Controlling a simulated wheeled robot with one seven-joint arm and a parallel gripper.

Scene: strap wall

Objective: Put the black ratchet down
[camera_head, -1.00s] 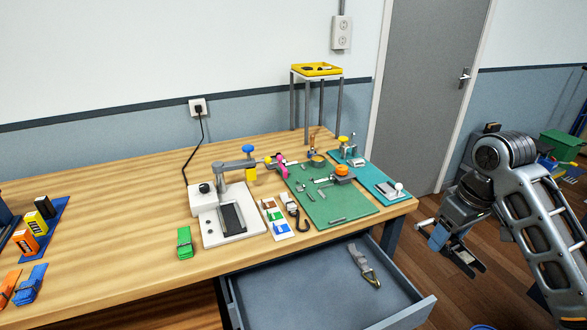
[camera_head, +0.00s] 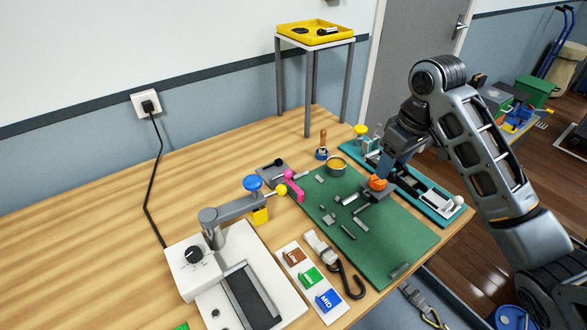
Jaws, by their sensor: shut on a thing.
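My gripper (camera_head: 388,168) is over the right part of the green mat (camera_head: 408,236), close behind the orange knob of a dark grey fixture (camera_head: 373,196). Its fingers point down and are shut on the black ratchet. The ratchet is mostly hidden by the fingers and the knob, and its outline is unclear. I cannot tell whether it touches the fixture or the mat.
Small metal parts (camera_head: 347,199) lie on the mat. A white press (camera_head: 185,262) and label card (camera_head: 296,266) stand left. The far-left tabletop is clear.

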